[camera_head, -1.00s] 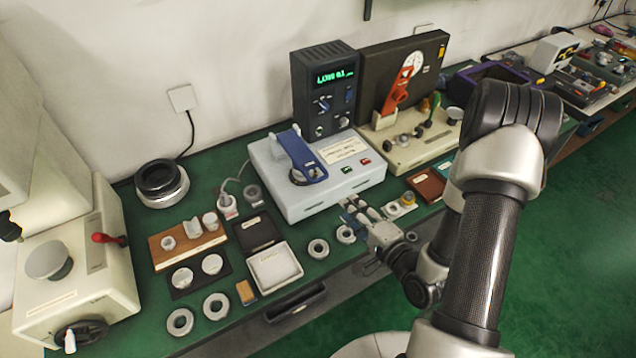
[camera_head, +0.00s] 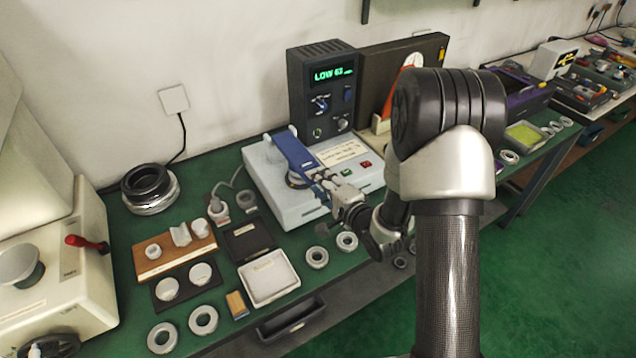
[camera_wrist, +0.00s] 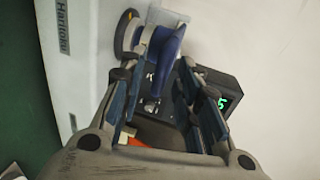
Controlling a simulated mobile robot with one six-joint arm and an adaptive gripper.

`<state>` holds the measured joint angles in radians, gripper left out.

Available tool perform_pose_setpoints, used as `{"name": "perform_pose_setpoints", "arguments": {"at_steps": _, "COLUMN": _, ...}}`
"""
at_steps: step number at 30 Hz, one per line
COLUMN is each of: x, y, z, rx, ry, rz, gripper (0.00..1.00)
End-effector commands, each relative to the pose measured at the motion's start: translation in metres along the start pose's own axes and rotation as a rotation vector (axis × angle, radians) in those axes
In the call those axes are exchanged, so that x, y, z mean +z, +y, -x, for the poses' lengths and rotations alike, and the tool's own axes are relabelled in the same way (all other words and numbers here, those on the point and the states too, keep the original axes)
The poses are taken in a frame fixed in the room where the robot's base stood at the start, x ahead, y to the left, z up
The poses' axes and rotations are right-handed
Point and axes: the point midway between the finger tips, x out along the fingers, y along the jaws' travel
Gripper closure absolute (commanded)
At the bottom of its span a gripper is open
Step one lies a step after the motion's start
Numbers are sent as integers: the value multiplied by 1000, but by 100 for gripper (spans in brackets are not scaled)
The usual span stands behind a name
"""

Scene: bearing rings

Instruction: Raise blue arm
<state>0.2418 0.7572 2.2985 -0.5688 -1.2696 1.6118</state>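The blue arm (camera_head: 292,150) is mounted on a white box (camera_head: 272,195) and slopes down toward the box's front, over a ring-shaped seat (camera_head: 296,180). My gripper (camera_head: 322,184) is close to the arm's lower front end, just above the box top. In the wrist view the gripper's fingers (camera_wrist: 156,76) are spread apart. The blue arm (camera_wrist: 168,48) shows between and beyond the fingertips. I cannot tell whether a finger touches it.
A dark display unit (camera_head: 322,100) with green digits stands behind the box. A wooden block (camera_head: 172,250), a white tray (camera_head: 268,276) and loose rings (camera_head: 317,257) lie left and in front. A red-handled machine (camera_head: 60,275) stands far left. My arm hides the right side.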

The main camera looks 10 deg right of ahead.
Motion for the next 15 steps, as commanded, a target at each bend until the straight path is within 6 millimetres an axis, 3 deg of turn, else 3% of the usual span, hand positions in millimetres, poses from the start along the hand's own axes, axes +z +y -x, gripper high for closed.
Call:
{"name": "perform_pose_setpoints", "arguments": {"at_steps": 6, "x": 0, "y": 0, "z": -18, "rx": -1, "ry": 0, "rz": 1, "gripper": 69}}
{"name": "perform_pose_setpoints", "arguments": {"at_steps": 15, "x": 0, "y": 0, "z": -20, "rx": -1, "ry": 1, "rz": 0, "gripper": 69}}
